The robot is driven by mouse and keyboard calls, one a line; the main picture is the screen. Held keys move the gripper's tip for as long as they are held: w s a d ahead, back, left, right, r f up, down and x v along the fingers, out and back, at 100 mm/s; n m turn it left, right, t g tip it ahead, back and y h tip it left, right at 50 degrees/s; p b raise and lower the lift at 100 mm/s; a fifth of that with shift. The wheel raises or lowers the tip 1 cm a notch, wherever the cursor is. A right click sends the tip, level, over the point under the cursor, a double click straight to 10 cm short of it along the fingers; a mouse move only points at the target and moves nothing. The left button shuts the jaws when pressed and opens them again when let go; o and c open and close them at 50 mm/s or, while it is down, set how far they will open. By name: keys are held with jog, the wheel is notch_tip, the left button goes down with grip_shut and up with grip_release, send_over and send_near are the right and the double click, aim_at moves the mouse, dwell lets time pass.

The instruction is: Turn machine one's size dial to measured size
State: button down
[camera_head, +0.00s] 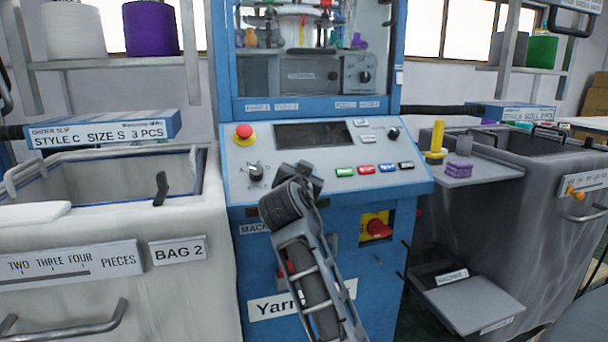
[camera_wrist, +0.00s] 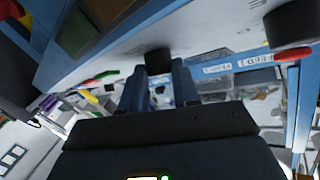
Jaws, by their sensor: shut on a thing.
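Machine one's front panel (camera_head: 325,155) is in the middle of the head view. A dial with a dark knob (camera_head: 256,171) sits at its lower left; its small label is too blurred to read. My gripper (camera_head: 283,169) is at the panel, just right of this dial, and its dark body hides part of the panel. In the wrist view my gripper (camera_wrist: 160,85) has its two fingers close together at a dark round knob (camera_wrist: 158,61), shut on it. The dial's pointer and marks cannot be read.
A red stop button (camera_head: 244,131), a dark screen (camera_head: 313,134) and several coloured buttons (camera_head: 366,170) are on the panel. Another dark knob (camera_head: 393,133) is at its upper right. A bin (camera_head: 110,230) stands left; a shelf (camera_head: 470,173) with yellow and purple items is right.

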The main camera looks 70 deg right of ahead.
jog(key=c, duration=0.8)
grip_release()
jog(key=shift+a, duration=0.1)
jog(key=v, duration=0.7)
jog(key=shift+s+a, duration=0.15)
jog(key=shift+a, duration=0.15)
